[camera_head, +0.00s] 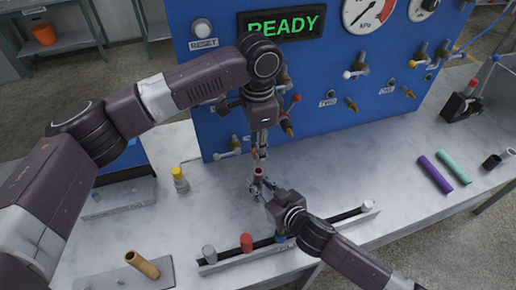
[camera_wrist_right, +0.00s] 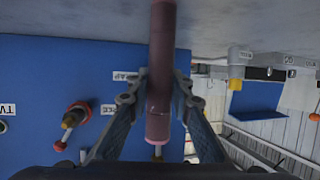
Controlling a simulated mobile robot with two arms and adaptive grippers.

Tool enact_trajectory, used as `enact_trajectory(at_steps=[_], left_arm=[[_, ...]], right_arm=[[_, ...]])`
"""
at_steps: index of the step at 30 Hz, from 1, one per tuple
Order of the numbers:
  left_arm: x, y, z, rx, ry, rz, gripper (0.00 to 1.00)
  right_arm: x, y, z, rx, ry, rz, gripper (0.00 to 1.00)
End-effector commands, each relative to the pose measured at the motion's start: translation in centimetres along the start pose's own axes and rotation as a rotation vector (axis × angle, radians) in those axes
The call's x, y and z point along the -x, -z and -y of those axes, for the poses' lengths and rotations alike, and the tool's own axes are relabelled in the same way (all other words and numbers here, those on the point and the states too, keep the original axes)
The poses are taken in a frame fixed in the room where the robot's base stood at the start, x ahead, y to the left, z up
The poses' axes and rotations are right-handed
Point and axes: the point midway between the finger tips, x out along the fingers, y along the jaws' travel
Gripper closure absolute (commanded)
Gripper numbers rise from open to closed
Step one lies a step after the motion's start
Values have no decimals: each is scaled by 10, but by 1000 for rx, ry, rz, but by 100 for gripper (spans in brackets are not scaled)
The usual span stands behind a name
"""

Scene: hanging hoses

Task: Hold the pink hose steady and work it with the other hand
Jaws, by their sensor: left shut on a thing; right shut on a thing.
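The pink hose (camera_wrist_right: 160,60) is a dull pink tube, upright in front of the blue panel. In the head view only a short piece of it (camera_head: 258,173) shows, with its dark open end up. My right gripper (camera_head: 259,190) is shut on the hose from the front. In the right wrist view its fingers (camera_wrist_right: 158,100) close on both sides, a little short of the hose's end. My left gripper (camera_head: 259,152) points down just above the hose, close to the panel. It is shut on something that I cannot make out. The right wrist view does not show it.
The blue panel (camera_head: 220,140) carries valves, gauges and labels. A rail (camera_head: 330,227) with grey, red, blue and white pegs stands in front. A tan tube (camera_head: 142,265) is at the lower left. Purple (camera_head: 434,174) and teal (camera_head: 455,167) hoses lie at the right, where the table has room.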

Motion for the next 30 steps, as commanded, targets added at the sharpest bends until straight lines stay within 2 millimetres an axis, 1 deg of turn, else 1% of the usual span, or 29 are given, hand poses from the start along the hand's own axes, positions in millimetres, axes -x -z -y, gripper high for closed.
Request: enact_trajectory(at_steps=[15, 23, 24, 28, 30], left_arm=[[28, 0, 0, 0, 1, -1, 100], [29, 0, 0, 0, 0, 0, 100], [29, 0, 0, 0, 0, 0, 100], [29, 0, 0, 0, 0, 0, 100], [29, 0, 0, 0, 0, 0, 100]], right_arm=[[0, 0, 0, 0, -1, 1, 100], [0, 0, 0, 0, -1, 0, 100], [0, 0, 0, 0, -1, 0, 76], [0, 0, 0, 0, -1, 0, 62], [0, 0, 0, 0, 0, 0, 60]])
